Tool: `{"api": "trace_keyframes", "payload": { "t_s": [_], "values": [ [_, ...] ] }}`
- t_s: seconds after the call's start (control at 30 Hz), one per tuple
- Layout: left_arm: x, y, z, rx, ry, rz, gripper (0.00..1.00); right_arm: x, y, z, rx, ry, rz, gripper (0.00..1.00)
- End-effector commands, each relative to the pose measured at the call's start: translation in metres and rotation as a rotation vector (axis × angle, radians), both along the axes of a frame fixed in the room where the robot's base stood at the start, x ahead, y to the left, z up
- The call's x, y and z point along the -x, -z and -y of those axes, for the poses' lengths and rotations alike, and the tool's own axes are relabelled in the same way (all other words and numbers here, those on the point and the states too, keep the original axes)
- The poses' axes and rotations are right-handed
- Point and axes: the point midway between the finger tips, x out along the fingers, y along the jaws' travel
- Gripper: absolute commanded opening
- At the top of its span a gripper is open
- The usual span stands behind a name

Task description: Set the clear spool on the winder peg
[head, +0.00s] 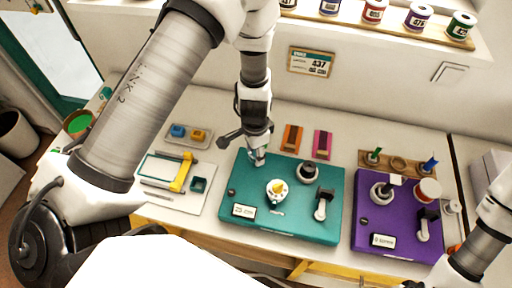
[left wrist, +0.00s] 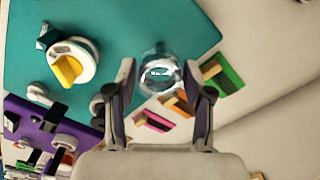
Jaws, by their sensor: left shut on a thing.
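My left gripper (head: 257,157) hangs over the back edge of the teal board (head: 240,190). In the left wrist view its fingers (left wrist: 160,85) are shut on the clear spool (left wrist: 160,72), a see-through round thing with bright glints. The spool is hard to make out in the head view. The teal board carries a white dial with a yellow knob (head: 277,191), a grey round fitting (head: 307,173) and a grey crank-like part (head: 321,204). I cannot tell which fitting is the winder peg. Of my right arm, only a part shows at bottom right; its fingertips are not clear.
A purple board (head: 366,222) with similar fittings and a red-and-white spool (head: 428,190) stands to the right. Orange (head: 292,138) and pink (head: 323,144) blocks lie behind the teal board. A white tray with a yellow bar (head: 182,172) is at left. Several spools line the back shelf.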

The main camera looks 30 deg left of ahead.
Motion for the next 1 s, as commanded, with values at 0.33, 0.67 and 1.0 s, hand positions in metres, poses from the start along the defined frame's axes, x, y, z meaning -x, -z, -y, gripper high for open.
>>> {"api": "trace_keyframes", "payload": {
  "t_s": [0.33, 0.67, 1.0],
  "values": [
    [-0.0001, 0.0133, 0.0000, 0.000, -0.001, 0.000, 0.30, -0.0003, 0.0104, -0.0001, 0.000, 0.000, 0.001, 0.40],
    [-0.0001, 0.0121, -0.0030, 0.000, 0.000, 0.001, 0.30, -0.0004, 0.0049, 0.0000, 0.000, 0.000, 0.001, 0.40],
    [0.0000, 0.0140, -0.0031, -0.001, 0.000, 0.001, 0.30, -0.0004, 0.0076, 0.0000, 0.000, 0.000, 0.001, 0.40]
  ]
}}
